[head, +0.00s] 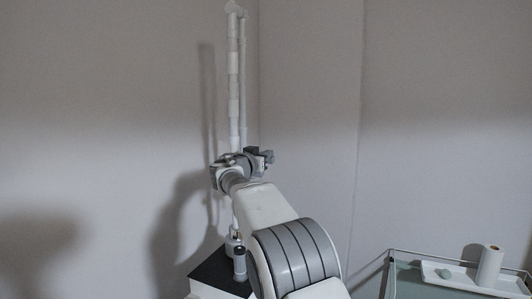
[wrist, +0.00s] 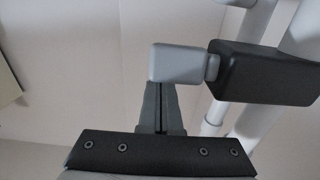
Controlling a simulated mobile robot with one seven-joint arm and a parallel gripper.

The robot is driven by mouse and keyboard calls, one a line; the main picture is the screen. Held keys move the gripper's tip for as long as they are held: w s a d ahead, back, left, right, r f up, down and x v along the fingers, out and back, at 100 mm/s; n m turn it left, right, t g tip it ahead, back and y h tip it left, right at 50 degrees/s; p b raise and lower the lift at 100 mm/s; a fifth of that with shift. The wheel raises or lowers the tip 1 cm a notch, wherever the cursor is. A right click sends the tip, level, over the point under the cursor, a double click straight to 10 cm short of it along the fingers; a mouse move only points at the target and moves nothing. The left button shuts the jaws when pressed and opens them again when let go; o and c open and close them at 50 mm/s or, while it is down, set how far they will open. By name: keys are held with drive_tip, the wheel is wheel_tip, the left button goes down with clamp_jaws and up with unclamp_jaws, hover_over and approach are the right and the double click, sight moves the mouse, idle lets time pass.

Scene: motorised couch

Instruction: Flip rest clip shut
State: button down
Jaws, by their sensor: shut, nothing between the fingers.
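In the wrist view, my gripper (wrist: 158,86) points away from the camera with its two dark fingers together and nothing between them. Just beyond the fingertips is a light grey block-shaped piece (wrist: 177,62), joined at its right to a larger dark block (wrist: 262,72); these look like the rest clip. The fingertips overlap the grey piece's lower edge in the picture; I cannot tell whether they touch. In the head view, my arm reaches to the tall white post (head: 233,95), and the clip cannot be made out clearly beside my wrist.
White tubes stand behind the dark block in the wrist view. A black-topped box (head: 212,271) stands below my arm at the post's foot. At lower right, a railed trolley (head: 404,279) carries a white tray (head: 452,279) and a paper roll (head: 489,266). Plain walls are behind.

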drive_tip(key=shift+f, duration=0.1)
drive_tip(key=b, duration=0.2)
drive_tip(key=w+f+b, duration=0.1)
drive_tip(key=b, duration=0.1)
drive_tip(key=shift+d+f+b, duration=0.2)
drive_tip(key=shift+f+b, duration=0.05)
drive_tip(key=shift+b, duration=0.05)
drive_tip(key=shift+r, duration=0.25)
